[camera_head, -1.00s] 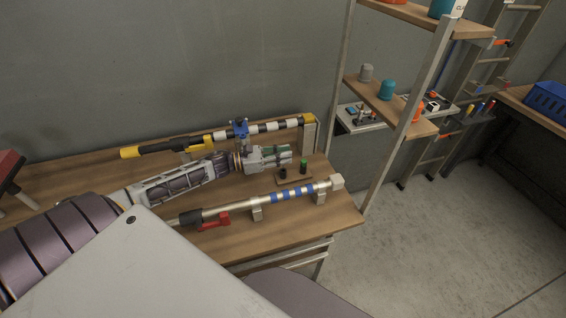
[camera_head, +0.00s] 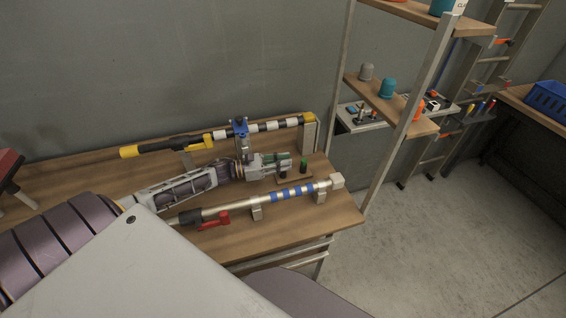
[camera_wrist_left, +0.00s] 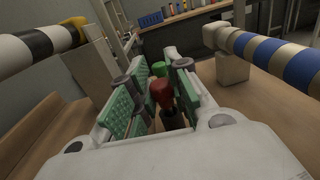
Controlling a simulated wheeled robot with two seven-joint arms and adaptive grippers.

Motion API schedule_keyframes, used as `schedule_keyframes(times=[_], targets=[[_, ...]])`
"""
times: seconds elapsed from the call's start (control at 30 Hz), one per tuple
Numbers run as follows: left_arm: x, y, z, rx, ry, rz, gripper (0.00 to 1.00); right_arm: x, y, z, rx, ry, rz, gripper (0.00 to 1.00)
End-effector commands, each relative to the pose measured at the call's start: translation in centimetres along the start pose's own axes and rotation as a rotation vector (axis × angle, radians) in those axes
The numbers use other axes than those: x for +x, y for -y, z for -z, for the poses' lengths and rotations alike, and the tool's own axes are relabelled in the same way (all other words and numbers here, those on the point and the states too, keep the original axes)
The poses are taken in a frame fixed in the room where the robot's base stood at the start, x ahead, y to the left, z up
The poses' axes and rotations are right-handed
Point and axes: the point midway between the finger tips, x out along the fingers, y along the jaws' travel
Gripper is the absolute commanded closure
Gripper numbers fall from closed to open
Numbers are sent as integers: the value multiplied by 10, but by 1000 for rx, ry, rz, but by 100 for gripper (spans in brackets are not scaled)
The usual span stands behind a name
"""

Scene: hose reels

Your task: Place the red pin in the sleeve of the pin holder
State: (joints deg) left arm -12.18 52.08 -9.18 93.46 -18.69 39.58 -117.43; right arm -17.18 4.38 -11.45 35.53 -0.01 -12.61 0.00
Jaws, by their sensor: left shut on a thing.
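My left gripper (camera_head: 277,163) reaches in from the left over the table, its green-padded fingers at the pin holder (camera_head: 295,179). In the left wrist view the fingers (camera_wrist_left: 160,97) are closed around a red pin (camera_wrist_left: 160,91), whose rounded red head shows between the pads. A dark cylinder (camera_wrist_left: 173,119) shows just below the red head; I cannot tell whether it is the empty sleeve or part of the pin. A green-topped pin (camera_head: 304,164) stands in the holder beyond the fingers and also shows in the left wrist view (camera_wrist_left: 159,68). My right gripper is out of view.
A black-and-white striped rod (camera_head: 270,128) with yellow ends lies behind the gripper. A silver rod with blue bands (camera_head: 292,194) lies in front, on supports. The shelf rack (camera_head: 385,105) stands to the right. Bare tabletop (camera_head: 270,230) is clear in front.

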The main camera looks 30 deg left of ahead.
Motion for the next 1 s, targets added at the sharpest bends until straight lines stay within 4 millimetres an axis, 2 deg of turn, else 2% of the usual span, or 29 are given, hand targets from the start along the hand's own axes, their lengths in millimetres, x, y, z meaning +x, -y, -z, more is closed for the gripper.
schedule_keyframes(times=[0.5,0.53,0.67,1.0], targets=[[0,0,8,0,0,0,98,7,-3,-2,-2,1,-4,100],[0,0,8,0,-1,0,77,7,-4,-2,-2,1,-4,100],[0,0,7,0,-1,0,61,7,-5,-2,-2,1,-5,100],[0,0,7,0,-1,0,60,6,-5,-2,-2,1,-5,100]])
